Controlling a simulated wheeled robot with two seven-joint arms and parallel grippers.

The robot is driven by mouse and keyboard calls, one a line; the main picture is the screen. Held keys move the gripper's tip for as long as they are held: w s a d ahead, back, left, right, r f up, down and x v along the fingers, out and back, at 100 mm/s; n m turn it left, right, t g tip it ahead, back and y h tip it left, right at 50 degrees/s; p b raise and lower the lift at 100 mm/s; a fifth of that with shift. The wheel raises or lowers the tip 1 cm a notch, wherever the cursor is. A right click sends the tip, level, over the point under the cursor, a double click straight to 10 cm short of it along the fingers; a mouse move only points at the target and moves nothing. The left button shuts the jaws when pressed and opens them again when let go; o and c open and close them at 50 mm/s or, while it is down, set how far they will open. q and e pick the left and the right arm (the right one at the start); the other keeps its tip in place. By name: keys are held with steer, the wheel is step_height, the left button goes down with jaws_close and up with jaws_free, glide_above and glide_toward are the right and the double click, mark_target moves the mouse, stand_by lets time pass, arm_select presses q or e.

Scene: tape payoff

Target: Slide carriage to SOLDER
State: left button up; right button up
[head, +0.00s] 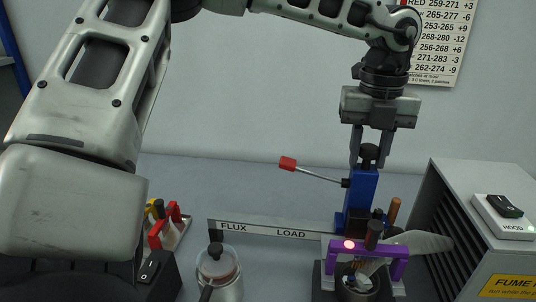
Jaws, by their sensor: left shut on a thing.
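The blue carriage (361,201) stands upright at the right part of the rail (262,229), to the right of the word LOAD. FLUX shows farther left; no SOLDER label is readable. The carriage has a black knob on top and a lever with a red tip (287,163) sticking out to the left. My left gripper (369,158) points down from above, its two fingers shut on the black knob. My right gripper is not in view.
A purple frame (398,264) with a red light stands in front of the carriage. A grey box (462,215) with a HOOD switch is at right. A lidded metal pot (219,270), a black switch box (158,271) and red-handled tools (157,236) are at left.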

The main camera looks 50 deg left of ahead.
arm_select(q)
steer(key=o, duration=0.8)
steer(key=shift+o, duration=0.2)
steer(key=shift+r, duration=0.15)
steer(key=shift+r+p, duration=2.55)
steer(key=shift+r, duration=0.8)
